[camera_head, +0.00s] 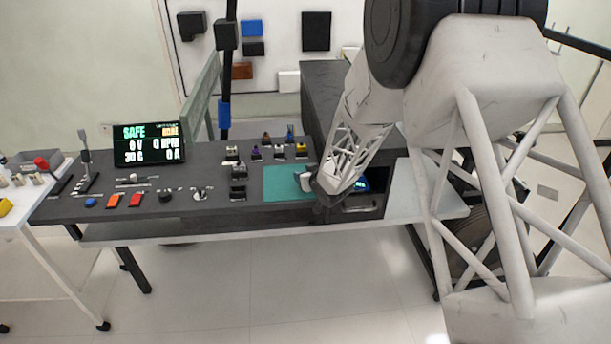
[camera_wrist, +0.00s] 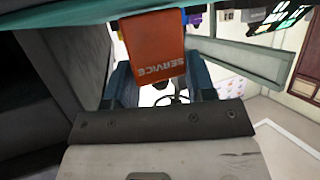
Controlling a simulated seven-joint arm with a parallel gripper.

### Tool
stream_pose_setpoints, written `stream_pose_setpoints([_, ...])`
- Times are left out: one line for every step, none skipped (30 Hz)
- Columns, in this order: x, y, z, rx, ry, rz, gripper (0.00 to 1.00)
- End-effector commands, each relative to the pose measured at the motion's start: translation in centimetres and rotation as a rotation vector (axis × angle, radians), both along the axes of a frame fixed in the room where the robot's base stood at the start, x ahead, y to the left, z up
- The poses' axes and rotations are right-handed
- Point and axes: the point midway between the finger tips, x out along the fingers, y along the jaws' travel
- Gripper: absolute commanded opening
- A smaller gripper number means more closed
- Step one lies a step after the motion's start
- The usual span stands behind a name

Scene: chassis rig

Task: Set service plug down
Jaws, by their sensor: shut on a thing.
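The service plug (camera_wrist: 157,45) is an orange block with the word SERVICE on it, seen upside down in the wrist view. My gripper (camera_wrist: 160,85) is shut on it, with a dark blue finger on each side of the plug. In the head view my gripper (camera_head: 316,190) is low over the right end of the teal mat (camera_head: 283,185) on the bench. The plug cannot be made out in the head view. Whether the plug touches the mat is not clear.
The dark bench (camera_head: 225,207) carries several small switches and plugs behind and left of the mat. A display (camera_head: 148,143) reading SAFE stands at its left. A dark recess with a lit screen (camera_head: 361,184) lies just right of my gripper.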

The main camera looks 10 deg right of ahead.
Motion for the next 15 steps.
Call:
stream_pose_setpoints([0.01, 0.00, 0.02, 0.000, 0.000, 0.000, 0.26])
stream_pose_setpoints([0.00, 0.00, 0.02, 0.000, 0.000, 0.000, 0.26])
stream_pose_setpoints([0.00, 0.00, 0.01, 0.000, 0.000, 0.000, 0.26])
stream_pose_setpoints([0.00, 0.00, -0.01, 0.000, 0.000, 0.000, 0.26])
stream_pose_setpoints([0.00, 0.00, -0.05, 0.000, 0.000, 0.000, 0.26])
stream_pose_setpoints([0.00, 0.00, -0.13, 0.000, 0.000, 0.000, 0.26])
stream_pose_setpoints([0.00, 0.00, -0.20, 0.000, 0.000, 0.000, 0.26])
stream_pose_setpoints([0.00, 0.00, -0.26, 0.000, 0.000, 0.000, 0.26])
stream_pose_setpoints([0.01, 0.01, -0.25, 0.000, 0.000, 0.000, 0.53])
stream_pose_setpoints([0.01, 0.00, -0.24, 0.000, 0.000, 0.000, 0.58])
stream_pose_setpoints([0.01, 0.00, -0.24, 0.000, 0.000, 0.000, 0.62])
stream_pose_setpoints([0.00, 0.00, -0.25, 0.000, 0.000, 0.000, 0.69])
stream_pose_setpoints([0.00, 0.00, -0.25, 0.000, 0.000, 0.000, 0.73])
stream_pose_setpoints([0.00, 0.00, -0.25, 0.000, 0.000, 0.000, 0.76])
stream_pose_setpoints([0.00, 0.00, -0.25, 0.000, 0.000, 0.000, 0.76])
